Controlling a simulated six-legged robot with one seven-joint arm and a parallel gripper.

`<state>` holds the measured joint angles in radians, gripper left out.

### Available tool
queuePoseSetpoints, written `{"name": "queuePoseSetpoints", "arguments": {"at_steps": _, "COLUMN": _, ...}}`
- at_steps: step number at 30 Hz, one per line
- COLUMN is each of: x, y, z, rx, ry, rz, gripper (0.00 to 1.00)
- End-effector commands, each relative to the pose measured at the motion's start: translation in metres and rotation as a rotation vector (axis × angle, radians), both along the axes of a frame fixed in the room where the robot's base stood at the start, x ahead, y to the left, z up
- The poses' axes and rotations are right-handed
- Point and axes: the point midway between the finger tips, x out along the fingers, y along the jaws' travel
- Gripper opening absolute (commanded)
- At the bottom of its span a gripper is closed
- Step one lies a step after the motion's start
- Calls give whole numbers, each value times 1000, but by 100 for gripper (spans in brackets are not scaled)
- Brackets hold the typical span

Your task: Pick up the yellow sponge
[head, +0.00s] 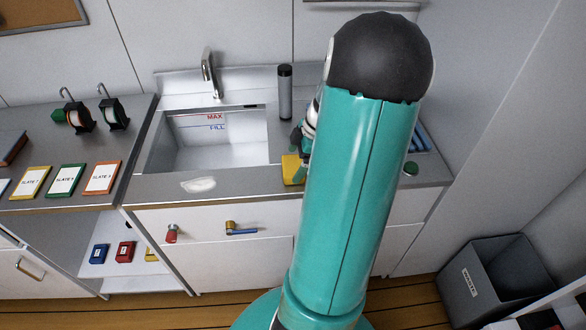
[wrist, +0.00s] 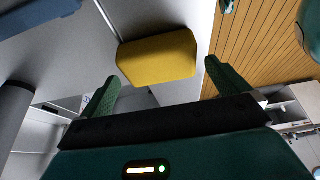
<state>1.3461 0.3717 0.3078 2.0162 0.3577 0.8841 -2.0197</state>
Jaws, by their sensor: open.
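The yellow sponge (head: 291,170) lies on the front counter edge, just right of the sink, partly hidden by my arm in the head view. In the wrist view the sponge (wrist: 158,58) is a yellow block near a counter edge. My gripper (wrist: 161,72) is open, with one green finger on each side of the sponge's near end. Most of the sponge shows beyond the fingertips, and neither finger is seen touching it. In the head view my arm hides most of the gripper.
The sink basin (head: 220,142) is left of the sponge, with a dark cylinder (head: 285,95) behind. A white patch (head: 198,184) lies on the front rim. Labelled slates (head: 66,180) lie on the left counter. A grey bin (head: 500,280) stands on the floor at right.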

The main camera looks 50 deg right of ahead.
Motion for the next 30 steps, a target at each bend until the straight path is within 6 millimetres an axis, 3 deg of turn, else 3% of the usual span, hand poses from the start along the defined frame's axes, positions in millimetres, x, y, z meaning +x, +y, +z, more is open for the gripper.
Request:
{"name": "queuePoseSetpoints", "arguments": {"at_steps": 5, "x": 7, "y": 6, "z": -23, "rx": 3, "ry": 1, "rz": 0, "gripper": 100}}
{"name": "queuePoseSetpoints", "arguments": {"at_steps": 13, "x": 8, "y": 7, "z": -25, "rx": 0, "ry": 1, "rz": -1, "gripper": 100}}
{"name": "queuePoseSetpoints", "arguments": {"at_steps": 18, "x": 8, "y": 6, "z": -25, "rx": 0, "ry": 0, "rz": -1, "gripper": 67}}
{"name": "queuePoseSetpoints", "arguments": {"at_steps": 19, "x": 8, "y": 7, "z": -25, "rx": 0, "ry": 0, "rz": -1, "gripper": 64}}
{"name": "queuePoseSetpoints", "arguments": {"at_steps": 26, "x": 8, "y": 6, "z": -24, "rx": 0, "ry": 0, "rz": -1, "gripper": 64}}
{"name": "queuePoseSetpoints", "arguments": {"at_steps": 30, "x": 8, "y": 6, "z": -14, "rx": -2, "ry": 0, "rz": -2, "gripper": 64}}
